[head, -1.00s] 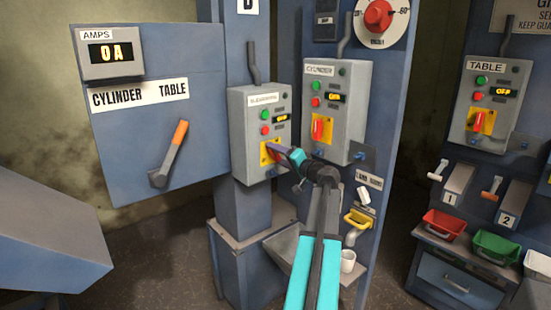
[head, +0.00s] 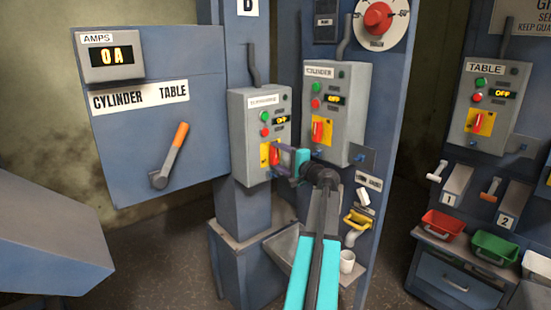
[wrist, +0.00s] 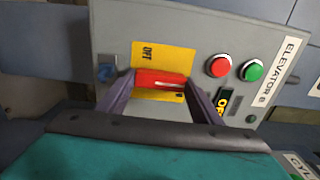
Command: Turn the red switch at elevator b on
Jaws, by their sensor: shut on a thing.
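The grey elevator b box (head: 240,140) hangs on the blue column below a plate marked B. Its red switch (head: 276,155) sits on a yellow plate low on the box, and its handle lies along the box's upright axis. In the wrist view, the red switch (wrist: 162,78) is between my two purple fingers, and the yellow plate (wrist: 165,57) shows OFF lettering beside it. My gripper (head: 282,157) is shut on the switch handle. The small display (head: 281,120) is lit and seems to read OFF; in the wrist view a finger partly covers it.
The cylinder box (head: 345,110) with its own red switch stands close to the right of my gripper. The table box (head: 490,105) is farther right. A lever (head: 170,155) is on the panel at left. Green and red buttons sit above the held switch.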

